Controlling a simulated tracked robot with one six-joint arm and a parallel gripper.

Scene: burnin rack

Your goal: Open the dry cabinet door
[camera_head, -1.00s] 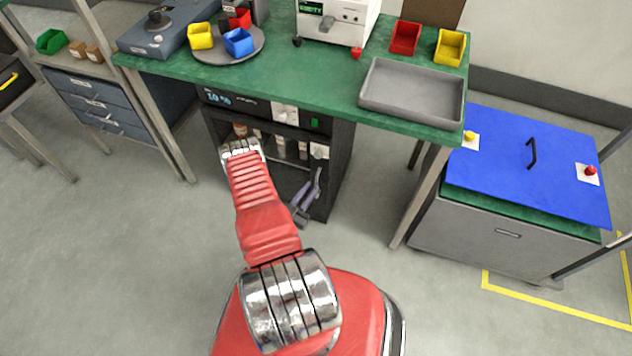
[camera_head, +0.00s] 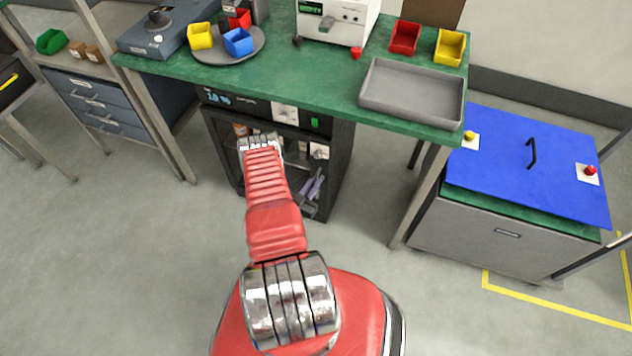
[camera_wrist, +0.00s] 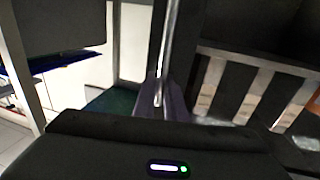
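The dry cabinet (camera_head: 341,165) is a dark box under the green bench, with a lit display at its top. Its front shows shelves with small items behind it, and I cannot tell whether its door is ajar. In the wrist view, a shiny upright bar (camera_wrist: 168,45), which looks like the door handle, runs down to between the purple-grey fingers of my gripper (camera_wrist: 163,102). Whether the fingers press on it is unclear.
The green bench (camera_head: 290,75) overhangs the cabinet, with a grey tray (camera_head: 412,92) on it. A bench leg (camera_head: 420,195) stands to the right, beside a cart with a blue lid (camera_head: 540,160). Floor left of my arm is clear.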

